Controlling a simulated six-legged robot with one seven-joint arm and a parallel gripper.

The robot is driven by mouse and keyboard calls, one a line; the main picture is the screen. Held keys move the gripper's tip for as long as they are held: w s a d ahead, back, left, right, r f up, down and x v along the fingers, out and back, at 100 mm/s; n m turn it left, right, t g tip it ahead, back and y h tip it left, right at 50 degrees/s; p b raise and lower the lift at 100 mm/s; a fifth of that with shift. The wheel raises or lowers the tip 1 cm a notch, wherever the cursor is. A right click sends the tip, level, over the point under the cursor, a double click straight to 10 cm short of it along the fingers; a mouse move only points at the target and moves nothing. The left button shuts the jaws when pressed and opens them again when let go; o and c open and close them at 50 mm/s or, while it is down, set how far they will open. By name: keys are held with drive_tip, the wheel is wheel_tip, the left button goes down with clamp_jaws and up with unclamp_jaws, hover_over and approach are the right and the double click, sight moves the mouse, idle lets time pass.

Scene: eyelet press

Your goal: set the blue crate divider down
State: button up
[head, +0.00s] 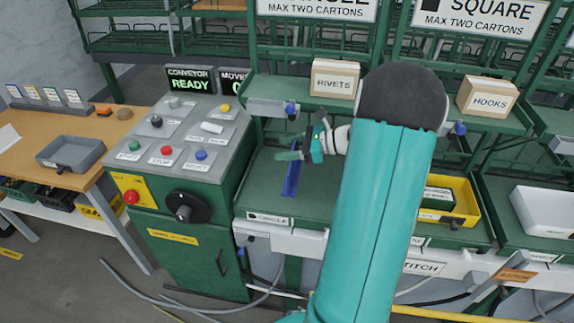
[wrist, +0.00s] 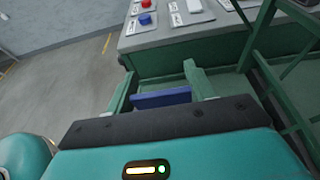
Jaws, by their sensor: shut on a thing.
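The blue crate divider (head: 291,179) is a thin blue panel, seen nearly edge-on and upright over the green shelf tray (head: 264,194) in the head view. It also shows in the wrist view (wrist: 162,98) as a dark blue strip between the green fingers. My gripper (head: 290,156) is shut on the divider near its top. In the wrist view my gripper (wrist: 163,84) has one finger on each side of the divider. I cannot tell whether the divider's lower edge touches the tray. My arm hides part of the shelf to the right.
A control console (head: 178,150) with several buttons stands left of the tray. A RIVETS carton (head: 335,78) and a HOOKS carton (head: 487,97) sit on the shelf above. A yellow bin (head: 465,199) is right of my arm. The tray is bare around the divider.

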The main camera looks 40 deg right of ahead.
sight(295, 164)
drive_tip(key=shift+w+f, duration=0.1)
drive_tip(key=shift+f, duration=3.25)
drive_tip(key=shift+f, duration=0.2)
drive_tip(key=o, duration=1.3)
drive_tip(key=shift+c, duration=0.2)
drive_tip(key=shift+r, duration=0.1)
